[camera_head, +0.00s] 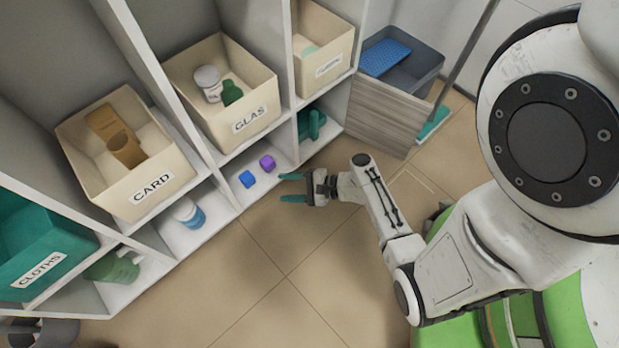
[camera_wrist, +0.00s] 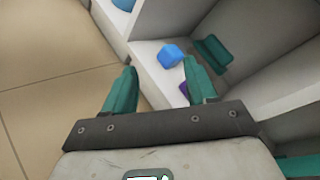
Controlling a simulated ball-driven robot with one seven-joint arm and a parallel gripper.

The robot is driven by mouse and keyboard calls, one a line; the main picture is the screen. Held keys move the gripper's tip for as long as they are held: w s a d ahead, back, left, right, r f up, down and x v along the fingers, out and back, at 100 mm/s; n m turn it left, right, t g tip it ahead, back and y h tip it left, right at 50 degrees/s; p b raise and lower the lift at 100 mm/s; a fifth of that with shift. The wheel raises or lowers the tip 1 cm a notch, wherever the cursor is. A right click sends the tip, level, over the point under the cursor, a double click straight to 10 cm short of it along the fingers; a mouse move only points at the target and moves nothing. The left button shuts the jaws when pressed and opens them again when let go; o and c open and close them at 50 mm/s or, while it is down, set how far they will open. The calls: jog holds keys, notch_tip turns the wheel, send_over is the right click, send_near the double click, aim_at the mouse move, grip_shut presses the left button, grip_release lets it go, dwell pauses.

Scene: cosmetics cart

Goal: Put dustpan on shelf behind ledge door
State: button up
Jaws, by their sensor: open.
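My gripper (camera_head: 283,187) is open and empty, in front of the low cubby with two small cubes. In the wrist view its teal fingers (camera_wrist: 160,64) are apart at the cubby's front edge. A teal piece (camera_wrist: 213,52) lies deeper in that cubby behind the blue cube; I cannot tell if it is the dustpan. Another teal object (camera_head: 312,124) sits in the low cubby to the right, partly hidden. A teal flat head (camera_head: 433,124) is at the floor by a grey pole. A wood-grain panel (camera_head: 388,115) stands at the unit's right end, possibly the ledge door.
The blue cube (camera_head: 247,179) and purple cube (camera_head: 267,163) lie in the low cubby. Bins labelled CARD (camera_head: 152,188) and GLAS (camera_head: 250,120) stand above. A grey bin (camera_head: 425,66) is behind the panel.

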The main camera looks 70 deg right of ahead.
jog(key=s+a+r+n+g+y, duration=0.2)
jog(key=s+a+n+g+y, duration=0.15)
jog(key=a+n+g, duration=1.05)
jog(key=s+d+r+n+h, duration=0.2)
jog(key=r+n+h, duration=0.1)
jog(key=r+n, duration=0.2)
jog(key=s+d+r+n+h, duration=0.2)
jog(key=r+n+h, duration=0.1)
jog(key=r+n, duration=0.2)
jog(key=shift+s+d+r+n+h, duration=0.25)
jog(key=shift+d+r+n+h, duration=0.15)
jog(key=shift+n, duration=0.2)
